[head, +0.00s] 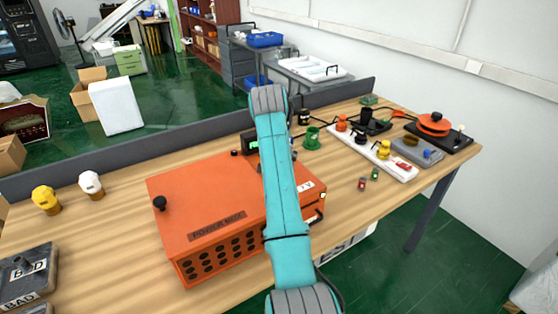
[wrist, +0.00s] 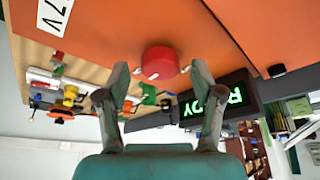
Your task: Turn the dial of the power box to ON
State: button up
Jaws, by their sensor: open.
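The orange power box (head: 205,215) stands on the wooden table in the head view, partly hidden behind my arm. Its red dial (wrist: 160,61) shows in the wrist view on the orange surface, with a small white mark on its lower side in the picture. I cannot read an ON or OFF label by it. My gripper (wrist: 160,73) is open, with one finger on each side of the dial and visible gaps between. In the head view the dial and my fingers are hidden behind my arm.
A black display (wrist: 228,107) with green letters, partly covered by a finger, stands close to the dial. A white power strip (head: 372,152) with coloured plugs lies to the right. Yellow (head: 45,198) and white (head: 91,184) capped items stand left of the box. A grey divider (head: 120,155) edges the table.

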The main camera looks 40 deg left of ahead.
jog(key=v, duration=1.1)
jog(key=shift+s+r, duration=0.1)
jog(key=shift+s, duration=0.05)
